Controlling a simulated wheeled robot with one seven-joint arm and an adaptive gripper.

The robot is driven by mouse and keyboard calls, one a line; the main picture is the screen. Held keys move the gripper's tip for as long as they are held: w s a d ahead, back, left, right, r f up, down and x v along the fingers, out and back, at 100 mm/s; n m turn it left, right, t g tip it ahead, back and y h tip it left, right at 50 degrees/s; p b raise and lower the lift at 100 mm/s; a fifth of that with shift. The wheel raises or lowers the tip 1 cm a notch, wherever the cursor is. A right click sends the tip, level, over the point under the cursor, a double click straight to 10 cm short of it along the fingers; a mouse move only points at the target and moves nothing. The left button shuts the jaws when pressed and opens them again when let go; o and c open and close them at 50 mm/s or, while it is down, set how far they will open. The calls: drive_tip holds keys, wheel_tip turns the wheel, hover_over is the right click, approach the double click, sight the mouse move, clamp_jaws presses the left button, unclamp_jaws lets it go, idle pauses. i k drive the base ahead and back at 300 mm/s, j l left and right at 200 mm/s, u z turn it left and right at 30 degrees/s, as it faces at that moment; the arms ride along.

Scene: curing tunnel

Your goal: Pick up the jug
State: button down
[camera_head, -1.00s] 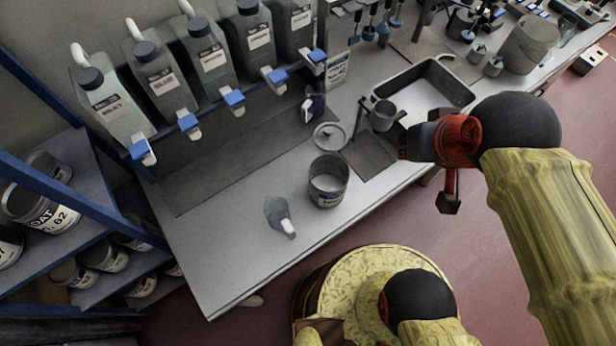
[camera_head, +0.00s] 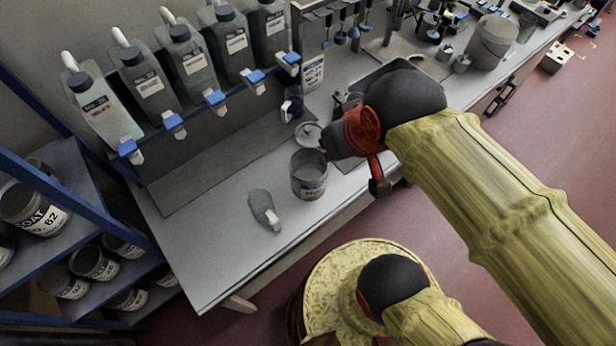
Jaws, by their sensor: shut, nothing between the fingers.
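My gripper (camera_head: 328,148) is shut and empty. It is above the bench, just right of the upper rim of an open grey metal can (camera_head: 309,176); the height gap is unclear. No vessel is plainly marked as the jug. A small dark vessel with a white handle (camera_head: 291,105) stands at the back of the bench, up and left of my gripper. A grey object with a white end (camera_head: 264,208) lies at the front left of the bench, left of the can. My arm hides part of the bench, including where a small grey cup stood.
Several large capped containers (camera_head: 188,62) with blue-and-white taps stand along the back. A round lid (camera_head: 309,134) lies behind the can. A blue shelf (camera_head: 60,190) with paint cans is at left. The bench (camera_head: 205,262) is clear at its front left.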

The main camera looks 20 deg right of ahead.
sight(294, 107)
drive_tip(key=j+z, duration=0.15)
drive_tip(key=z, duration=0.35)
drive_tip(key=j+z, duration=0.1)
drive_tip(key=z, duration=0.35)
drive_tip(key=k+j+z, duration=0.1)
drive_tip(key=z, duration=0.4)
drive_tip(key=k+j+z, duration=0.1)
drive_tip(key=z, duration=0.35)
drive_tip(key=k+j, duration=0.25)
drive_tip(key=k+z, duration=0.05)
